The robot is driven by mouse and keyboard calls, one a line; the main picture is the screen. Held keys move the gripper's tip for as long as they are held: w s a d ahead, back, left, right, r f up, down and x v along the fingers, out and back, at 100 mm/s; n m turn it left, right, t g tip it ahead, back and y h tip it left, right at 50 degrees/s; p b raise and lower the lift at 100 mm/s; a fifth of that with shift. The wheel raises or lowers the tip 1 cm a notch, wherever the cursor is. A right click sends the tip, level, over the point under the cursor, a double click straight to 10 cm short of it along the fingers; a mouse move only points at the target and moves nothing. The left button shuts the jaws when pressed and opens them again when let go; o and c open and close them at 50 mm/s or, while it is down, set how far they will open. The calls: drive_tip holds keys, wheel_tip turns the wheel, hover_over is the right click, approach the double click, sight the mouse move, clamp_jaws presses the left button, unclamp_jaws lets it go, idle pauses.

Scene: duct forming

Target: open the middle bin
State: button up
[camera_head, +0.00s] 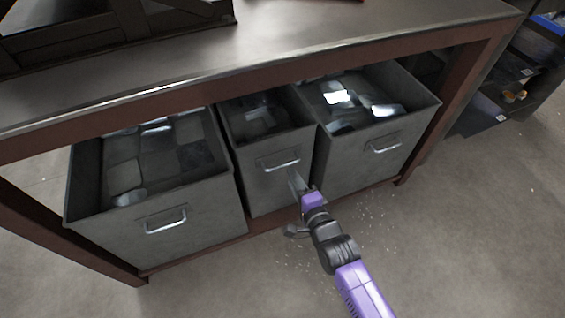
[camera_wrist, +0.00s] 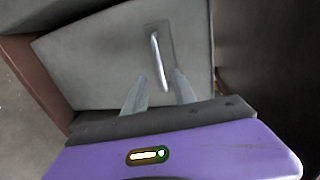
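The middle bin (camera_head: 268,172) is a narrow grey box between two wider bins on the shelf under the table. Its front carries a silver bar handle (camera_head: 281,164), which also shows in the wrist view (camera_wrist: 159,62). My gripper (camera_head: 297,184) is just in front of the bin's front face, below and slightly right of the handle. In the wrist view my gripper (camera_wrist: 158,90) is open, its two fingers apart. The lower end of the handle shows between or just beyond the fingertips. I cannot tell whether they touch it.
A left bin (camera_head: 190,239) and a right bin (camera_head: 350,163) stand on either side, each with a handle and contents. The tabletop (camera_head: 300,35) overhangs the bins. Table legs stand at both ends.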

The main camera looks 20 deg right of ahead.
sight(284, 164)
drive_tip(key=b+x, duration=0.2)
drive_tip(key=x, duration=0.5)
drive_tip(key=shift+w+b, duration=0.25)
drive_tip(key=shift+b, duration=0.1)
drive_tip(key=shift+c, duration=0.3)
clamp_jaws()
idle(0.8)
